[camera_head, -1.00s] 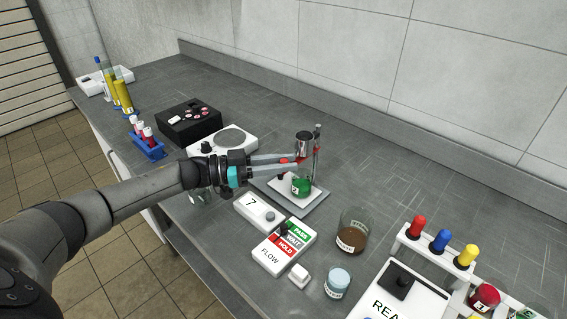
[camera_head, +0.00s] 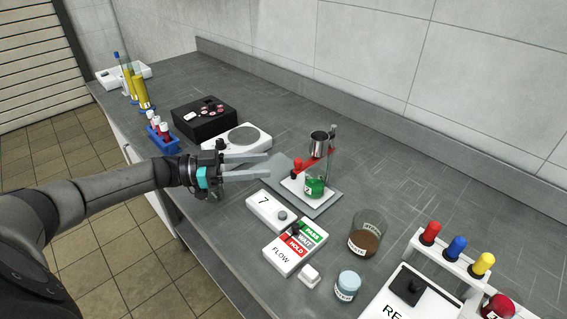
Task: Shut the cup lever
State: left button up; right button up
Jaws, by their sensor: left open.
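A metal cup (camera_head: 319,144) is held on a post above a small stand with a grey base plate (camera_head: 322,204). A red lever (camera_head: 312,160) with a round red knob at its left end sits just below the cup. A glass with green liquid (camera_head: 314,186) stands under it on the base. My left gripper (camera_head: 268,165) is open and empty, to the left of the lever knob and apart from it, its fingers pointing right toward the stand. My right gripper is not in view.
A white box marked 7 (camera_head: 270,211) and a FLOW box (camera_head: 294,247) stand in front of the stand. A beaker of brown material (camera_head: 367,236) is to the right. A hot plate (camera_head: 237,139) and black box (camera_head: 204,118) are behind the gripper.

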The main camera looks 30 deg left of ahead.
pick_arm(q)
jog(key=v, duration=0.6)
jog(key=shift+a, duration=0.15)
jog(key=shift+s, duration=0.1)
